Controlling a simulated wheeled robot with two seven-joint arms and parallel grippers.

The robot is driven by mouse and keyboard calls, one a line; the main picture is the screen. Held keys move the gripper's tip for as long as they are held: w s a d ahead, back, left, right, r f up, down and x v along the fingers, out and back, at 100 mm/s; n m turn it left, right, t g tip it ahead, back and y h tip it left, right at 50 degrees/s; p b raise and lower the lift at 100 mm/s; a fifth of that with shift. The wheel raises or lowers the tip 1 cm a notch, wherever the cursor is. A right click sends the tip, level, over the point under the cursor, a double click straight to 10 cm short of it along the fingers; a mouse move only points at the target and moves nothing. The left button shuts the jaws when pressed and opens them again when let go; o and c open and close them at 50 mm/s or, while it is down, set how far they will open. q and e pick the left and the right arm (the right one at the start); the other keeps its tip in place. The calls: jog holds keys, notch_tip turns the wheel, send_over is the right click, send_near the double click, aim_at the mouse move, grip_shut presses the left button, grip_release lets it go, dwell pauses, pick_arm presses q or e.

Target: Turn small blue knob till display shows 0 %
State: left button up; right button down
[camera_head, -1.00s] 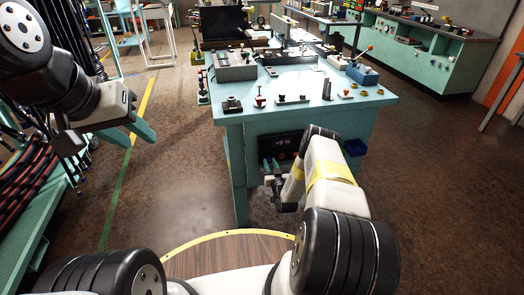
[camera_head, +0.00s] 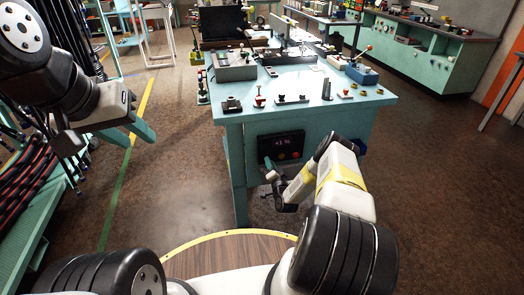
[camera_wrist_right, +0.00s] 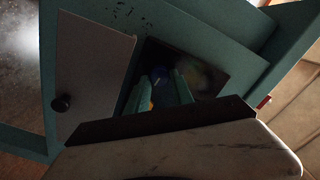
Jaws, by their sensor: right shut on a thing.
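The display (camera_head: 289,141) is on a black panel on the table's front and seems to read "+1 %". The small blue knob (camera_wrist_right: 164,92) shows between the teal fingers of my right gripper (camera_wrist_right: 160,88) in the right wrist view. The gripper is shut on it, and the knob is partly hidden. In the head view my right gripper (camera_head: 268,172) reaches the panel's lower left, and the knob is not visible there. My left gripper (camera_head: 130,133) hangs at the left, away from the table, with its fingers apart and empty.
Orange and red round parts (camera_head: 289,155) sit on the panel below the display. The teal table (camera_head: 300,113) carries a grey box, small fittings and a blue box. A hose rack (camera_head: 30,185) stands at the left. The floor between rack and table is clear.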

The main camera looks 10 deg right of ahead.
jog(key=shift+m, duration=0.6)
jog(key=c, duration=1.1)
grip_release()
jog(key=s, duration=0.7)
jog(key=shift+s+d, duration=0.2)
jog(key=shift+s, duration=0.2)
